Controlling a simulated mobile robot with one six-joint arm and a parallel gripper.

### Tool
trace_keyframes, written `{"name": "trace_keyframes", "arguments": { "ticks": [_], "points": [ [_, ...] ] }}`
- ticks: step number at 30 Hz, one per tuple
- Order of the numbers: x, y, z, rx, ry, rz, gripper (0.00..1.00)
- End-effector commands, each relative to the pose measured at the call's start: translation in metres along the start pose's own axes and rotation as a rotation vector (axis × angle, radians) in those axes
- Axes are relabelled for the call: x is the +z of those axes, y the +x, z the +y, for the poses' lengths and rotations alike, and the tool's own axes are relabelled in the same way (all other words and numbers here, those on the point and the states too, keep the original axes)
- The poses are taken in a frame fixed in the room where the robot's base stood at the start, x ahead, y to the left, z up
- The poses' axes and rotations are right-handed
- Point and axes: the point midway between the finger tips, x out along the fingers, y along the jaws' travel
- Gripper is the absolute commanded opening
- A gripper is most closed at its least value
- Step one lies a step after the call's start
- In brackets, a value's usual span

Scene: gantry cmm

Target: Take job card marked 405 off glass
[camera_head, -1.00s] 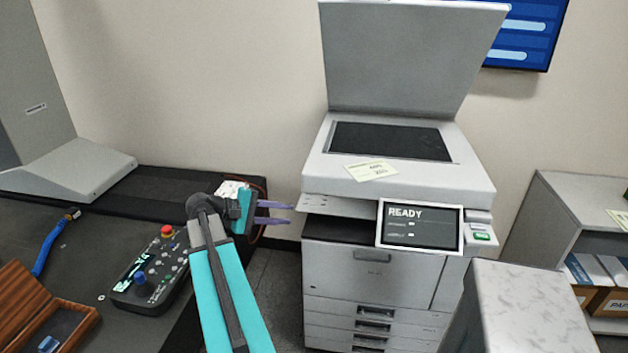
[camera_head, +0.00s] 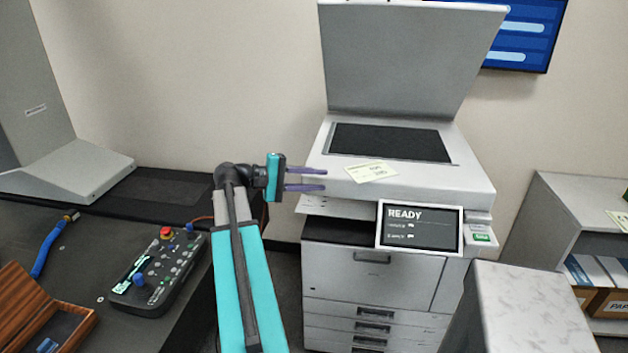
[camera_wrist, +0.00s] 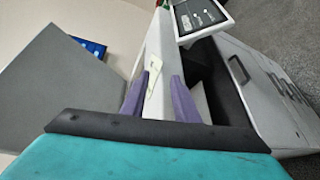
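A pale yellow card (camera_head: 371,171) with small dark print lies on the copier's front top edge, just in front of the dark glass (camera_head: 390,142). I cannot read its number. My gripper (camera_head: 322,179) has its two purple fingers apart and nothing between them. It is left of the card, near the copier's left front edge, with the fingers pointing right. In the wrist view, the card (camera_wrist: 153,76) shows ahead of the gap between the fingers (camera_wrist: 160,80), apart from them.
The copier lid (camera_head: 408,60) stands open above the glass. A screen reading READY (camera_head: 419,227) juts from the copier's front. A control box (camera_head: 158,270) and a wooden case (camera_head: 40,310) are on the dark table at left. A grey cabinet (camera_head: 520,310) stands front right.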

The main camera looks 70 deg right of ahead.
Motion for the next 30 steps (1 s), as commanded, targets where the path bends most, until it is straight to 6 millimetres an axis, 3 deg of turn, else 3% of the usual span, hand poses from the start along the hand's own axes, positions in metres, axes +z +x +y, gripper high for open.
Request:
{"name": "trace_keyframes", "arguments": {
  "ticks": [30],
  "points": [
    [0.0,0.117,0.001,-0.001,-0.002,0.0,0.27]
  ]
}}
